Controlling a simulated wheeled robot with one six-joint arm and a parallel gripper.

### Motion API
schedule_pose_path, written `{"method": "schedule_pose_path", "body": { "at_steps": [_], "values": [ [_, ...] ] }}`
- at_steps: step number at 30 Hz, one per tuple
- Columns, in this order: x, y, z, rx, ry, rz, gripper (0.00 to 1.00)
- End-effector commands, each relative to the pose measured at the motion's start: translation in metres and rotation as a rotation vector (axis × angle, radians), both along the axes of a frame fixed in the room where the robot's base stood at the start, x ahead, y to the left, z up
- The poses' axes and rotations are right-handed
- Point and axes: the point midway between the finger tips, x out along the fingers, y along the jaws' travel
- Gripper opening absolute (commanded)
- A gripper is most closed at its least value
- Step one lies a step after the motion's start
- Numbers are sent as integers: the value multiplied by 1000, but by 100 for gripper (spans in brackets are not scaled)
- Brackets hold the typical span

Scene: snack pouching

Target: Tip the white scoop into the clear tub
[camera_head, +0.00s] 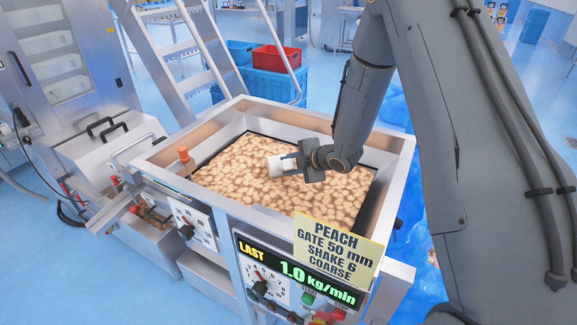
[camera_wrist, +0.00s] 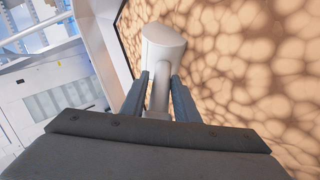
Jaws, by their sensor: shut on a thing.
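The white scoop (camera_head: 275,166) is in my gripper (camera_head: 291,163), above the brown-and-tan mottled bed of product inside the steel hopper. In the wrist view the scoop (camera_wrist: 162,45) points away from me, and its handle sits between the two fingers of my gripper (camera_wrist: 160,90), which are shut on it. The inside of the scoop is hidden, so I cannot tell what it holds. I cannot make out a clear tub in either view.
The steel hopper (camera_head: 398,150) has raised walls around the product (camera_head: 235,175). A ladder, a red bin (camera_head: 276,58) and blue crates stand behind.

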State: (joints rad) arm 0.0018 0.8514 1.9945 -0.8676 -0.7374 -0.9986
Motion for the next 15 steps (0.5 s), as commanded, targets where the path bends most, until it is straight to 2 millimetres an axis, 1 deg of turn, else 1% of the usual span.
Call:
{"method": "schedule_pose_path", "body": {
  "at_steps": [1,15],
  "values": [
    [0,0,-6,4,-13,-1,5],
    [-10,-3,-30,33,-171,-4,5]
  ]
}}
